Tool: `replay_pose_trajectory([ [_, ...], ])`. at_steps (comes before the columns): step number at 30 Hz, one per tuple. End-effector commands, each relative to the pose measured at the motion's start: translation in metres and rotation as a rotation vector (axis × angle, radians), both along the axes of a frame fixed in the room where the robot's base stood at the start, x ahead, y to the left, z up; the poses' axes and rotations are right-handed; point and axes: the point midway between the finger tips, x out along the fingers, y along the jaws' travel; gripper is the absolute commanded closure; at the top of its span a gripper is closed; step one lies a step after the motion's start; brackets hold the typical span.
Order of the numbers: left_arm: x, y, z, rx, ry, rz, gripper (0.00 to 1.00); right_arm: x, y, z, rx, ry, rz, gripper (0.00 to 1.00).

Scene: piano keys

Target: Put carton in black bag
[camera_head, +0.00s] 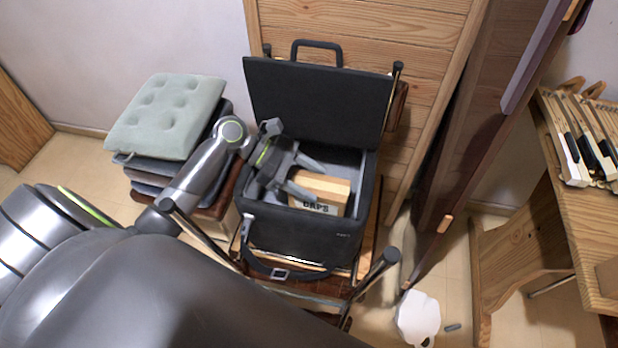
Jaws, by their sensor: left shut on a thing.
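The black bag (300,240) is a boxy case with a grey lining. It stands on a chair-like frame with its lid (315,100) raised at the back. A tan carton (322,190) with dark lettering on its front side is inside the bag's opening, toward the front right. My left gripper (310,178) reaches in from the left over the bag's rim and is shut on the carton's left part. Whether the carton touches the bag's floor is hidden. My right gripper is not in view.
Stacked cushions (165,115) stand left of the bag. A wooden panel (420,60) rises behind it. At the right is a wooden table (575,215) with piano keys (590,140). A white object (418,317) lies on the floor in front. A strap with a buckle (280,273) hangs at the bag's front.

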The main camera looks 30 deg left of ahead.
Motion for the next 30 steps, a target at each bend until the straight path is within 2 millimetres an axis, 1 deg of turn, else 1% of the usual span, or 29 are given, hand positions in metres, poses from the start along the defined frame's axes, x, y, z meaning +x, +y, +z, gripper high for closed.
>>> replay_pose_trajectory([
  [1,0.000,0.000,-0.001,-0.002,0.000,0.000,0.88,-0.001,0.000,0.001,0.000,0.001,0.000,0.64],
  [2,0.000,0.000,-0.001,0.000,0.000,0.000,0.40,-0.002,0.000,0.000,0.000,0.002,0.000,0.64],
  [6,0.000,0.000,-0.001,0.000,0.000,0.000,0.21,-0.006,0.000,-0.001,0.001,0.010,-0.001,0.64],
  [17,0.000,0.002,0.002,0.001,0.000,0.000,0.21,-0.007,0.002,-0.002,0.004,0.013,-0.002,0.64],
  [20,-0.002,0.010,0.006,0.004,0.002,0.000,0.21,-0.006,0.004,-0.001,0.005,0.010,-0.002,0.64],
  [23,-0.005,0.022,0.013,0.006,0.002,0.001,0.21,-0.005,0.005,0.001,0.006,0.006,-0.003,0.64],
  [30,-0.012,0.059,0.033,0.007,0.002,0.001,0.21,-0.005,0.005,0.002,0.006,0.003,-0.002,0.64],
])
